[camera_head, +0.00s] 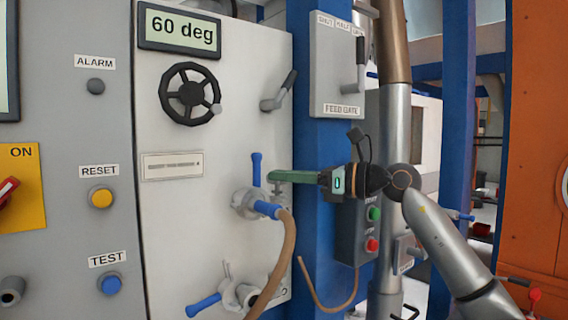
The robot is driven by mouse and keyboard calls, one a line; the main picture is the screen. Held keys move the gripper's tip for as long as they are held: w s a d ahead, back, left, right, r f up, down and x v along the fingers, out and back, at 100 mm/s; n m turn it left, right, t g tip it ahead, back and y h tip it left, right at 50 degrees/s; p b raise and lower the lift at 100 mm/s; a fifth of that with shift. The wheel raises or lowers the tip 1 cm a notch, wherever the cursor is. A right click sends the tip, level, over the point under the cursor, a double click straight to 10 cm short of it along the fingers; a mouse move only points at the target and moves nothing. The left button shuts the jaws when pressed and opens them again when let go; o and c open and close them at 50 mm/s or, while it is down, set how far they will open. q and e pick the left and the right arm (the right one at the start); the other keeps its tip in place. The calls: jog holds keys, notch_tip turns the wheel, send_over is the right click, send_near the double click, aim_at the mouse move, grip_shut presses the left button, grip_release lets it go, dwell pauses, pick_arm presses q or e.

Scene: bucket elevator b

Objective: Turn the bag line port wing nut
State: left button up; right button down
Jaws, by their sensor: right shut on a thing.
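My right gripper (273,178) reaches in from the right with long green fingers. Its tips are shut on a small grey wing nut (277,190) beside the upper hose port, and the fingers hide most of it. The upper port (243,203) is a grey round fitting on the pale panel, with an upright blue lever (256,167) just left of my fingertips. A blue connector (267,209) joins a brown hose (284,240) to it. My left gripper is not in view.
A lower port (240,293) with a blue handle (203,305) sits below. A black handwheel (190,94) and a grey lever (280,93) are above. The blue column (315,215) and a box with green and red buttons (360,233) stand close to my right arm.

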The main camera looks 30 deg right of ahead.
jog(key=n+g+y+p, duration=0.1)
jog(key=y+p, duration=0.1)
jog(key=n+g+y+p, duration=0.1)
jog(key=n+g, duration=0.1)
jog(key=shift+w+d+y+p, duration=0.15)
jog(key=shift+d+y+p, duration=0.05)
jog(key=shift+y+p, duration=0.2)
jog(key=c, duration=1)
grip_release()
jog(key=shift+o, duration=0.2)
jog(key=b+v, duration=0.1)
jog(key=v, duration=1.1)
jog(key=shift+d+r+b, duration=0.15)
jog(key=shift+d+b, duration=0.05)
jog(key=shift+b, duration=0.1)
